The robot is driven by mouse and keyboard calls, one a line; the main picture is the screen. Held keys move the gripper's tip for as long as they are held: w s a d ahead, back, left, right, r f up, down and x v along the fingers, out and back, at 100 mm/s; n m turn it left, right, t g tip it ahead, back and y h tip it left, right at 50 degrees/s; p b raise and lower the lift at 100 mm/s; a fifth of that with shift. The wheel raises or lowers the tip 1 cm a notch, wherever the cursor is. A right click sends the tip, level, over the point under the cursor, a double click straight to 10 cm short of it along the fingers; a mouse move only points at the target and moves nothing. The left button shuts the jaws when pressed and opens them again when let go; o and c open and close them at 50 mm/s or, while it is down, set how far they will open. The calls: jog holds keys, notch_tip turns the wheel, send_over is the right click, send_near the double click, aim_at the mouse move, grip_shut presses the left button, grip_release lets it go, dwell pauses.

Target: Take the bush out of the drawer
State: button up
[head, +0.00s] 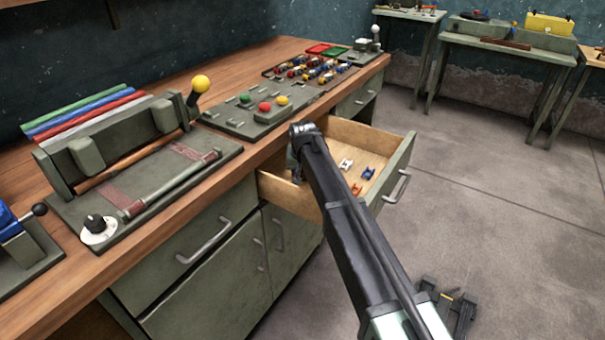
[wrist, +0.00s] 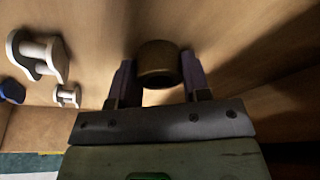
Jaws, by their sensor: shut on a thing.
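The drawer (head: 395,172) is open beneath the workbench in the head view, with a pale wooden inside. The bush (wrist: 158,60) is a short, dark brass-coloured cylinder in the wrist view. My gripper (wrist: 157,78) is shut on it, with one finger on each side. The drawer's wooden floor (wrist: 95,25) fills the background behind the bush; I cannot tell whether the bush touches it. In the head view my gripper (head: 296,166) is at the left part of the drawer, mostly hidden by my arm, and the bush cannot be made out there.
White (head: 346,164), blue (head: 368,173) and orange (head: 356,189) spool-shaped pieces lie in the drawer; a white one (wrist: 40,54) is left of my gripper in the wrist view. The benchtop (head: 270,57) overhangs the drawer's back. The floor (head: 500,190) at right is clear.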

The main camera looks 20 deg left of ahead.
jog(key=shift+d+r+p, duration=0.15)
jog(key=shift+r+p, duration=0.15)
jog(key=w+d+r+p, duration=0.1)
jog(key=d+r+p, duration=0.2)
jog(key=d, duration=0.3)
jog(key=w+d+r+p, duration=0.1)
jog(key=d+r+p, duration=0.3)
jog(key=d, duration=0.3)
jog(key=shift+w+d+r, duration=0.2)
jog(key=shift+w+d, duration=0.05)
jog(key=shift+w, duration=0.05)
